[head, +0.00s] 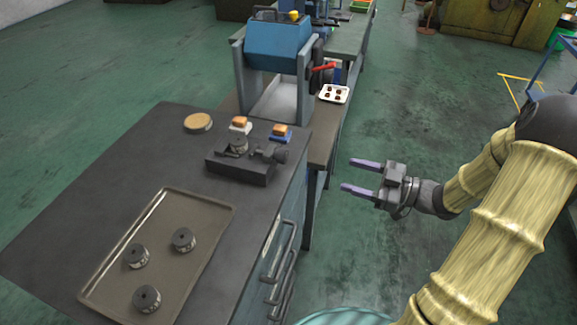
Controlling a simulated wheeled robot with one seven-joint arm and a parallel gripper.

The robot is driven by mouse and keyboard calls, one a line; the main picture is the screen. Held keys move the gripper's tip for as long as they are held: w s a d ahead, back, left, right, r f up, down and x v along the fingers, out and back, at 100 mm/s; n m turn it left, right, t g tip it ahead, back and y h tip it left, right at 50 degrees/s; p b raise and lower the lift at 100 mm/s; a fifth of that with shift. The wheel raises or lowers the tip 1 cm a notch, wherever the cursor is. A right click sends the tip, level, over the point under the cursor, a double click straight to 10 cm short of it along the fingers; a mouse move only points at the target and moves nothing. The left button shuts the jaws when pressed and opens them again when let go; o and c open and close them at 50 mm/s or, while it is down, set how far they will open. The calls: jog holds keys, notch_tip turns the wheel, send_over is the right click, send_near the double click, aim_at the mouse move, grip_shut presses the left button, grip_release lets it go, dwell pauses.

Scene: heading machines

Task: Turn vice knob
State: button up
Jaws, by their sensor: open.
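The vice is a dark grey block (240,167) on the grey bench top, near its right edge. A round part (238,143) sits at the vice's jaws. The vice knob (281,155) is a dark round end on the vice's right side, facing the bench edge. My gripper (352,175) is open and empty, with two purple fingers pointing left. It is in the air over the floor, right of the bench and apart from the knob.
A tray (218,217) with three round dark parts lies on the bench (60,235). A tan disc (198,122) and two small blocks with orange tops, one white-based (240,125) and one blue-based (280,132), stand behind the vice. A blue machine (280,45) stands beyond. Drawer handles (285,265) stick out below.

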aim_at(286, 157)
jog(key=shift+s+r+g, duration=0.1)
jog(key=shift+s+g, duration=0.1)
jog(key=shift+g, duration=0.1)
jog(key=shift+a, duration=0.1)
jog(key=x, duration=1.7)
jog(key=shift+w+a+r+p, duration=0.1)
jog(key=shift+w+r+p, duration=0.1)
jog(key=shift+p, duration=0.1)
jog(key=c, duration=1)
